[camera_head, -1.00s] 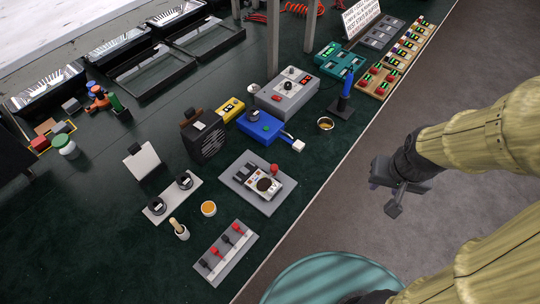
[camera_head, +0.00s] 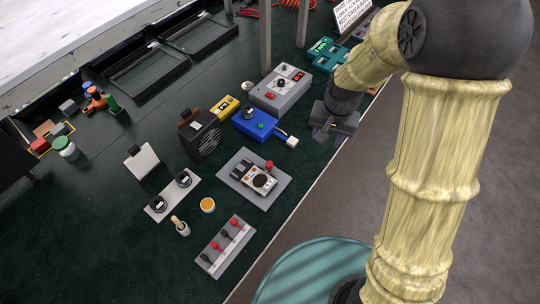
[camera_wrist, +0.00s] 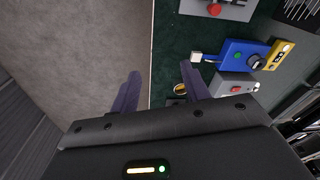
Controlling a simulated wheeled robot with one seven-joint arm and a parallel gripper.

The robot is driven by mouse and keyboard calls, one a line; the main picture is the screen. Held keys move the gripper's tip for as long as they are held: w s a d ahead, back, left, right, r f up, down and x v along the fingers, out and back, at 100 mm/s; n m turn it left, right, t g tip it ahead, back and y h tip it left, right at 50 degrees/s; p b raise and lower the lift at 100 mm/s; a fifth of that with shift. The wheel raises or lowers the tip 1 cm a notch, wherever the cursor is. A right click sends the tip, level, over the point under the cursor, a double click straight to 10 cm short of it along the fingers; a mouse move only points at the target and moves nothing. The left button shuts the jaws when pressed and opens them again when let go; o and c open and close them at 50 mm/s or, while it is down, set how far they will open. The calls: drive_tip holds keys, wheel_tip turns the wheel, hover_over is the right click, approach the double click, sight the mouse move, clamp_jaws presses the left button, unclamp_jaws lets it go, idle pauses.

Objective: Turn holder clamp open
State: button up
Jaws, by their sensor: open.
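A grey plate (camera_head: 236,180) lies on the dark green table, bearing a small pale device with a round dark face (camera_head: 261,181) and a red ball knob (camera_head: 269,164). It looks like the holder with its clamp, though the clamp's parts are too small to make out. In the wrist view only part of the plate (camera_wrist: 238,9) and the red knob (camera_wrist: 215,9) show at the top edge. My gripper (camera_head: 326,134) is open and empty above the table's front edge, right of and beyond the holder. Its two spread fingers (camera_wrist: 160,87) show in the wrist view.
A blue box (camera_head: 256,124) with a white-ended lever (camera_head: 292,141) is left of my gripper. A grey control box (camera_head: 284,90) stands behind it. A plate with red and black levers (camera_head: 224,248) lies nearer. Free floor (camera_head: 350,205) is on the right.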

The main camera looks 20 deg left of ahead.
drive_tip(key=w+a+f+p, duration=0.2)
drive_tip(key=a, duration=0.6)
drive_tip(key=g+p, duration=0.1)
drive_tip(key=p, duration=0.1)
hover_over(269, 163)
wheel_tip(269, 163, down, 3)
drive_tip(key=shift+s+m, duration=0.1)
drive_tip(key=shift+m, duration=0.2)
drive_tip(key=shift+f, duration=0.1)
wheel_tip(269, 163, down, 17)
drive_tip(key=p, duration=0.4)
drive_tip(key=shift+f, duration=0.2)
drive_tip(key=shift+c, duration=0.3)
drive_tip(key=c, duration=0.9)
